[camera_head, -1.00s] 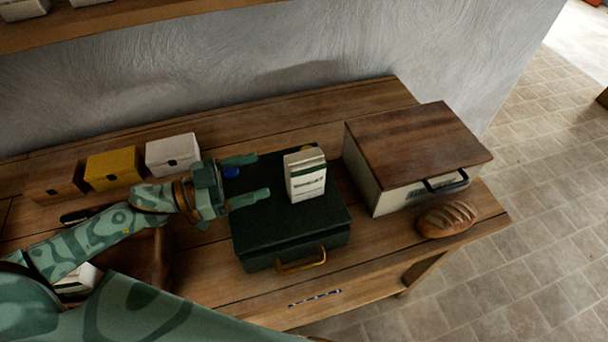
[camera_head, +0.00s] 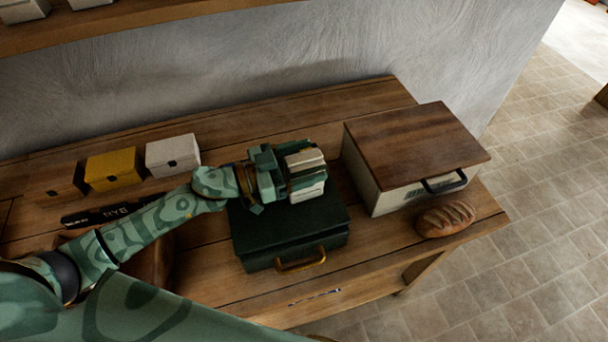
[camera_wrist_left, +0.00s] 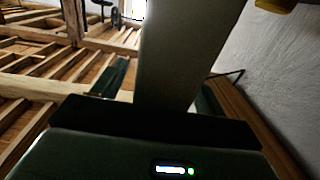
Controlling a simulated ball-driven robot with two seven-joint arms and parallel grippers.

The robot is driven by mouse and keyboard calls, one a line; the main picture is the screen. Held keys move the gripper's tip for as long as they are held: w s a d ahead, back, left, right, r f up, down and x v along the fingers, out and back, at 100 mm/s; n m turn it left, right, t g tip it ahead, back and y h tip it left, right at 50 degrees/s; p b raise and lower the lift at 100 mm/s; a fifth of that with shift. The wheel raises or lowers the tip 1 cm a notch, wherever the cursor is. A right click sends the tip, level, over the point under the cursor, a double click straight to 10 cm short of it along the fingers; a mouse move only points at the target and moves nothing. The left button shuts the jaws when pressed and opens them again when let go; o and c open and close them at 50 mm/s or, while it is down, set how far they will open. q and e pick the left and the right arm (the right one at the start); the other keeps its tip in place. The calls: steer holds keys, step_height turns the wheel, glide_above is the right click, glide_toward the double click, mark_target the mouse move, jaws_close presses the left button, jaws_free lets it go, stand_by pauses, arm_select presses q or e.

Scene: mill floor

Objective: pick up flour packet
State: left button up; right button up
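The flour packet (camera_head: 306,161), white with a printed face, stands upright on a dark green case (camera_head: 290,238) with a brass handle. My left gripper (camera_head: 308,168) is at the packet, with one finger on its far side and one across its near face. In the left wrist view the packet (camera_wrist_left: 185,55) fills the middle as a dark slab between the fingers. A narrow gap shows between it and the left-hand finger there, so the fingers look open around it. The packet's lower part is partly hidden by the near finger. My right gripper is not in view.
A wood-topped bread box (camera_head: 415,145) stands right of the case, with a loaf (camera_head: 446,218) before it. White (camera_head: 172,154), yellow (camera_head: 112,168) and brown (camera_head: 56,184) boxes stand at the left. A shelf (camera_head: 130,22) hangs above.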

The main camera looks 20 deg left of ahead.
arm_select(q)
jaws_close()
steer(key=shift+r, duration=0.1)
